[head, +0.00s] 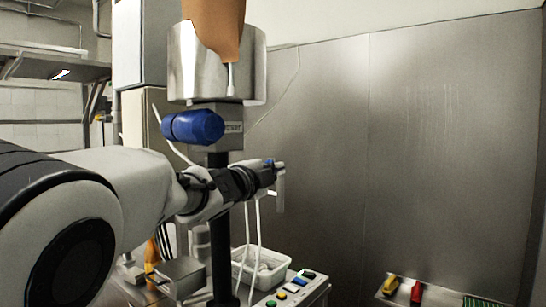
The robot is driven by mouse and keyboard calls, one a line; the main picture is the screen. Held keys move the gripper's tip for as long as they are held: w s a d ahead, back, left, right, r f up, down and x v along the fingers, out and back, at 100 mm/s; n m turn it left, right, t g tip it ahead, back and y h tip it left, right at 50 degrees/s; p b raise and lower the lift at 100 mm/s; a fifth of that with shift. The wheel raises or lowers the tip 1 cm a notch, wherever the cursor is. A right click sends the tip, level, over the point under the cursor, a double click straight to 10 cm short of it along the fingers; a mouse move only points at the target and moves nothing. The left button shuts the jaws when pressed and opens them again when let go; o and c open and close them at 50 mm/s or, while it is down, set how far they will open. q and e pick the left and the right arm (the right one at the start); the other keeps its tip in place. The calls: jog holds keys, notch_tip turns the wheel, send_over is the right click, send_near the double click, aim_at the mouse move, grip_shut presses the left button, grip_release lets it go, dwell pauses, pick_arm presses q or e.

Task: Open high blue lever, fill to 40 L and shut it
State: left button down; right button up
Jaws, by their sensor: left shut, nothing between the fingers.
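The blue lever (193,127) is a thick rounded handle. It lies roughly level and points left from a grey block below a shiny metal cylinder (182,65). My left gripper (279,172) is below and to the right of the lever, its arm crossing in front of the dark post. It is shut and empty, and it looks apart from the lever. No litre reading is legible in this view. My right gripper is out of view.
A tan tapered part (215,28) hangs over the cylinder. A white basket (240,262) and a panel with coloured buttons (291,288) stand below. Red (416,293) and yellow (390,284) items lie at lower right. A bare metal wall (440,150) fills the right.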

pick_arm(q)
jog(key=w+p, duration=0.6)
jog(key=w, duration=0.2)
jog(key=shift+d, duration=0.15)
jog(key=shift+w+f, duration=0.1)
jog(key=shift+f, duration=0.05)
